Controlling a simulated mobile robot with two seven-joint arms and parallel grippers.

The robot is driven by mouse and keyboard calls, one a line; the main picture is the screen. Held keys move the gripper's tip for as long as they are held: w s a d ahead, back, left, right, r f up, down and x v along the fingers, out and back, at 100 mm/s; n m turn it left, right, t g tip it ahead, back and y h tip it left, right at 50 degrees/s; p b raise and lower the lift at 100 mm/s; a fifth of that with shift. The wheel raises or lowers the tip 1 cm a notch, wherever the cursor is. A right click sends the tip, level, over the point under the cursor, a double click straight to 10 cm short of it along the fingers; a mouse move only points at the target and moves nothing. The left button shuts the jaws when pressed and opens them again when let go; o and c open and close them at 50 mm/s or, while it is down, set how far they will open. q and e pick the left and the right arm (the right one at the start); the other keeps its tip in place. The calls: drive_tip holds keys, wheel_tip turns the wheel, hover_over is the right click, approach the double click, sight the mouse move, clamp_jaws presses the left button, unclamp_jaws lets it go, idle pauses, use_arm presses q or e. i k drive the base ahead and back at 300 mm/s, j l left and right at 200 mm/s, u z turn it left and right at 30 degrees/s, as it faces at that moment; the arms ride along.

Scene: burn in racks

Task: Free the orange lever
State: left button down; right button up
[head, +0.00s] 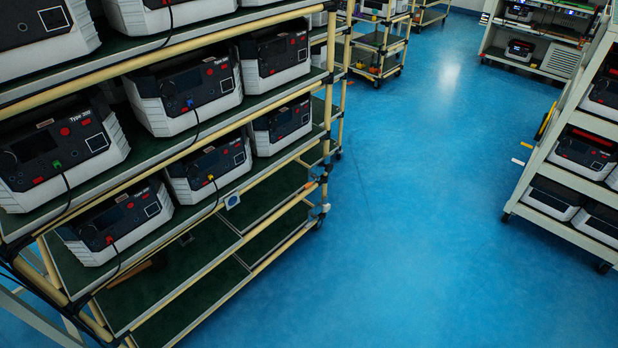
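A small orange piece (312,187) shows on the end post of the left rack (262,258), low down near its right corner. It is too small to tell whether it is the orange lever or how it is held. Neither of my grippers is in view.
The left rack holds several black-and-white units (185,92) with cables; its lower shelves are mostly bare, with a brown stick-like object (130,273) on one. Another rack (552,218) with units stands at the right. More racks stand at the back. The blue floor (430,210) between is clear.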

sight(315, 176)
drive_tip(key=i+l, duration=0.1)
drive_tip(key=i, duration=0.55)
drive_tip(key=i+l, duration=0.1)
drive_tip(key=i, duration=0.55)
drive_tip(key=i+l, duration=0.1)
drive_tip(key=i, duration=0.55)
